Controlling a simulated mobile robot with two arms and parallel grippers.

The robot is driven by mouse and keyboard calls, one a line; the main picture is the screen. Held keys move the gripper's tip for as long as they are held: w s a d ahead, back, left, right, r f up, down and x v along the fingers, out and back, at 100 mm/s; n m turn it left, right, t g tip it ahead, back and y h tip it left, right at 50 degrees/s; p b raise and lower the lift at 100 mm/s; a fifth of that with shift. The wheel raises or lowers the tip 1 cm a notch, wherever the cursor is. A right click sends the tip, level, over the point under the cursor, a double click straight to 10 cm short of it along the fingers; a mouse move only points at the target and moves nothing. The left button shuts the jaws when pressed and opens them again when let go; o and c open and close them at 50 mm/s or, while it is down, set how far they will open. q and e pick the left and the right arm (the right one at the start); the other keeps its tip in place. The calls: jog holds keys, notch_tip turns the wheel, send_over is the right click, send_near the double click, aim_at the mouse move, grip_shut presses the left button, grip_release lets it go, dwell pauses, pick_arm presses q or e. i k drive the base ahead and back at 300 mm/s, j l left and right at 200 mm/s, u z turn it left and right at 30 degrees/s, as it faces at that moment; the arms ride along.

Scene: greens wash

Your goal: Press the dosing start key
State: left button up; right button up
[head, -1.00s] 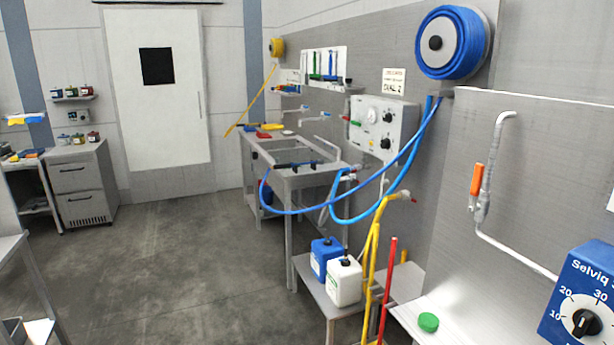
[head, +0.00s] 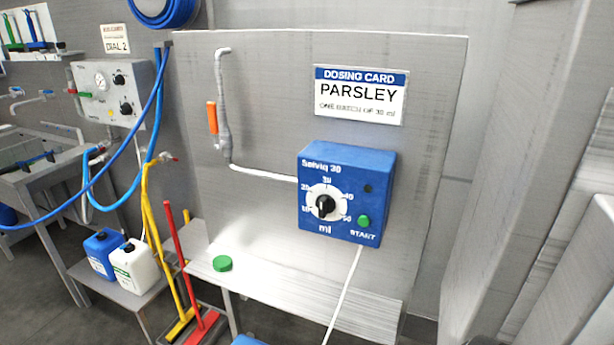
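The dosing start key is a round green button (head: 364,221) at the lower right of the blue Selviq 30 dosing box (head: 345,180), above the word START. The box is fixed to a grey upright panel (head: 265,90). Its white dial has a black knob (head: 324,206), whose exact setting is too small to read surely. A small dark spot (head: 368,188), perhaps a lamp, sits above the key. A dosing card (head: 360,95) above reads PARSLEY, one batch of 30 ml. Neither of my grippers shows in the head view.
A pipe with an orange-handled valve (head: 212,118) runs to the box. A green cap (head: 222,263) lies on the steel shelf (head: 290,270) below. Blue and white canisters (head: 134,266), a red-handled tool (head: 176,240) and blue hoses (head: 100,170) stand left. A wall edge rises right.

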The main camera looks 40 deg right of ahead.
aim_at(363, 221)
jog(key=z, duration=1.65)
